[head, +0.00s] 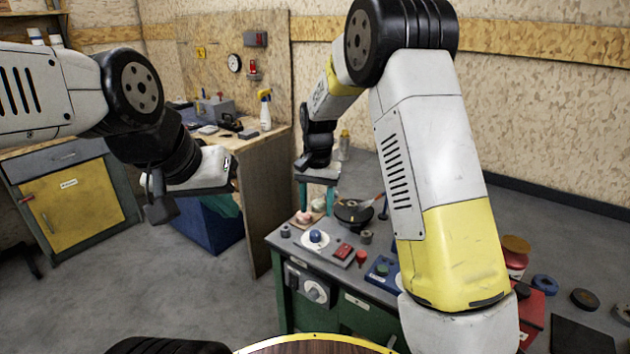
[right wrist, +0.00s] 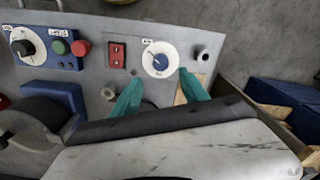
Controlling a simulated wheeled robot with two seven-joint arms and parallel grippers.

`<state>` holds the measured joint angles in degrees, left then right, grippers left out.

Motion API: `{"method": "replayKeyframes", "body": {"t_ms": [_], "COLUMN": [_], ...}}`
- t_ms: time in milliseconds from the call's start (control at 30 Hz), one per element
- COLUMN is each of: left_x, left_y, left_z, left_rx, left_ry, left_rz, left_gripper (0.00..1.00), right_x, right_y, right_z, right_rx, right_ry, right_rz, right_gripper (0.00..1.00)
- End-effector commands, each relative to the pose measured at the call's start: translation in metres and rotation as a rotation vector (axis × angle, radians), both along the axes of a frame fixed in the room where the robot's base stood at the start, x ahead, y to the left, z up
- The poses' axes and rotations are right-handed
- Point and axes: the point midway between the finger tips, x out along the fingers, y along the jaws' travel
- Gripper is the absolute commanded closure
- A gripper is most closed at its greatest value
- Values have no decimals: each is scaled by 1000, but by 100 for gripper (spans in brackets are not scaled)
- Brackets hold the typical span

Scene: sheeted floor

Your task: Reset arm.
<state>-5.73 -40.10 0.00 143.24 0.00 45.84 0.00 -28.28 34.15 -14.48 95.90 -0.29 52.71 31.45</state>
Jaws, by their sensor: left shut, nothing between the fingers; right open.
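My left arm comes in from the left in the head view, and its gripper (head: 226,206) hangs in front of the wooden bench with its teal fingers together and empty, partly hidden behind its housing. My right arm reaches forward and bends down. Its gripper (head: 316,203) is above the far end of the grey-topped panel table (head: 290,246), with teal fingers apart. In the right wrist view the two open fingers (right wrist: 160,92) point at the panel near a white dial with a blue knob (right wrist: 160,60). Nothing is between them.
A spray bottle (head: 265,110) stands on the wooden bench. A yellow-door cabinet (head: 75,205) is at left.

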Motion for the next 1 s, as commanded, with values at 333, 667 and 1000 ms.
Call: {"method": "replayKeyframes", "body": {"t_ms": [333, 667, 1000], "left_x": [0, 0, 0], "left_y": [0, 0, 0], "left_z": [0, 0, 0], "left_rx": [0, 0, 0], "left_ry": [0, 0, 0], "left_rz": [0, 0, 0], "left_gripper": [100, 100, 100], "right_x": [-68, -177, -260], "right_y": [-62, -113, -135], "right_z": [112, 177, 182], "right_rx": [139, 177, 110], "right_ry": [-153, -371, -544], "right_rz": [74, 199, 297], "right_gripper": [48, 48, 48]}}
